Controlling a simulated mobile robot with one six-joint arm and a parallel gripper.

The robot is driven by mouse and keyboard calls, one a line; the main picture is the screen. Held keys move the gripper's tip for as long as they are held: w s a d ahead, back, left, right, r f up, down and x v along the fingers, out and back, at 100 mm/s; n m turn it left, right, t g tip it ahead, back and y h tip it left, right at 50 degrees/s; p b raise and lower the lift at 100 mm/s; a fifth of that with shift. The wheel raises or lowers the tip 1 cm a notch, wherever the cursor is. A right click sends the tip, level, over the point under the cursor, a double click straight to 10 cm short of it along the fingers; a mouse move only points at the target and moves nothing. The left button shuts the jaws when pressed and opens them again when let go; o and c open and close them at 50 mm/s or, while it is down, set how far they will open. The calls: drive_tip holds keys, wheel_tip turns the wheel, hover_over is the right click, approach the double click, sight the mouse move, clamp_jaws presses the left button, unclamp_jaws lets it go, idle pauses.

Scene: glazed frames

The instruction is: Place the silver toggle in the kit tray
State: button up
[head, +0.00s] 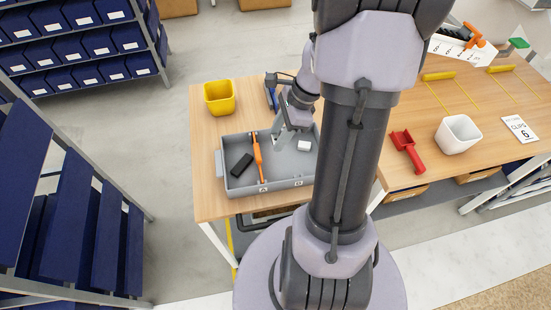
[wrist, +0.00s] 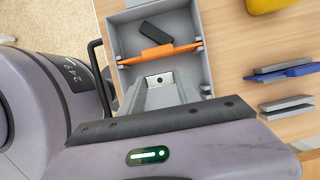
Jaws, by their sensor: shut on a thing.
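The grey kit tray (head: 282,183) lies on the wooden table, split by an orange divider (head: 258,157) into two compartments marked A and B. The tray also shows in the wrist view (wrist: 122,50). My gripper (head: 279,141) is low over the right compartment, B, pointing down. It is shut on a small light-grey piece, seemingly the silver toggle, which is mostly hidden by the fingers. In the wrist view my gripper (wrist: 160,82) is in front of the orange divider. I cannot tell whether the toggle touches the tray floor.
A black block (head: 241,165) lies in compartment A and a white block (head: 304,146) in compartment B, close to my gripper. A yellow bin (head: 219,98) stands behind the tray. Blue and grey bars (wrist: 285,72) lie beside it. A red scoop (head: 408,151) and white bin (head: 458,134) are at right.

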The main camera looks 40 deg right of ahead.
sight(273, 162)
wheel_tip(273, 162, down, 10)
drive_tip(key=b, duration=0.4)
drive_tip(key=shift+w, duration=0.1)
drive_tip(key=shift+r, duration=0.15)
drive_tip(key=o, duration=1.3)
